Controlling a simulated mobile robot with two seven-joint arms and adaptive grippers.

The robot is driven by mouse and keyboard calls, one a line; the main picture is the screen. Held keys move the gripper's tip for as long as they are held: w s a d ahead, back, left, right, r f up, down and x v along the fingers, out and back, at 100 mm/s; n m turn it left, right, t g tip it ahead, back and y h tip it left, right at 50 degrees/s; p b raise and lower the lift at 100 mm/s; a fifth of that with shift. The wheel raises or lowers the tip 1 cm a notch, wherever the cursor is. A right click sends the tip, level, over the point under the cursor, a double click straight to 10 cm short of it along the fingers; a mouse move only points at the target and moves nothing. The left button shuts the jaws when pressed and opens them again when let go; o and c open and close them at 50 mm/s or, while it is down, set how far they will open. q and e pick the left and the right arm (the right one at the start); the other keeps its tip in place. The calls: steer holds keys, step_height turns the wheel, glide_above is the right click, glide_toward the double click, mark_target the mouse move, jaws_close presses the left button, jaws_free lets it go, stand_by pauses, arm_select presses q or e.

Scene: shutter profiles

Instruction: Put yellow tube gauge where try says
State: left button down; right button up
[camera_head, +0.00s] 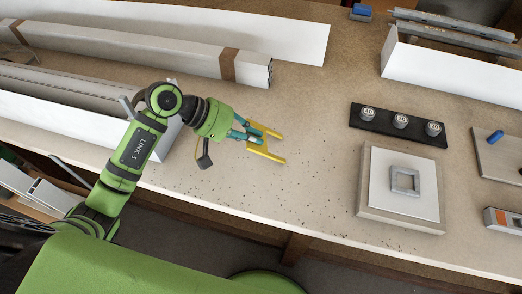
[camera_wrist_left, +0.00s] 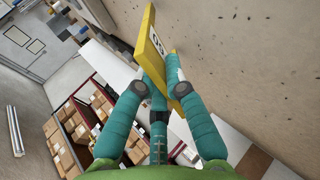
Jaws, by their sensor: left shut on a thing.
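The yellow tube gauge (camera_head: 276,157) is a flat fork shape with two prongs, held above the bench in the middle of the head view. In the left wrist view the yellow gauge (camera_wrist_left: 151,62) is seen nearly edge-on, with a white patch of dark print. My left gripper (camera_head: 247,136) has teal fingers shut on the gauge's near side; the fingers also show in the left wrist view (camera_wrist_left: 160,88). The prongs point right, away from the arm. No readable "try" marking shows. My right gripper is not in view.
Long white profiles (camera_head: 150,48) lie at the back left. A blue marker (camera_head: 495,137) lies far right.

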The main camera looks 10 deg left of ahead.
arm_select(q)
steer(key=c, duration=1.5)
jaws_free()
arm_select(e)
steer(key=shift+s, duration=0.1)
arm_select(q)
steer(key=shift+o, duration=0.2)
steer(key=shift+a, duration=0.1)
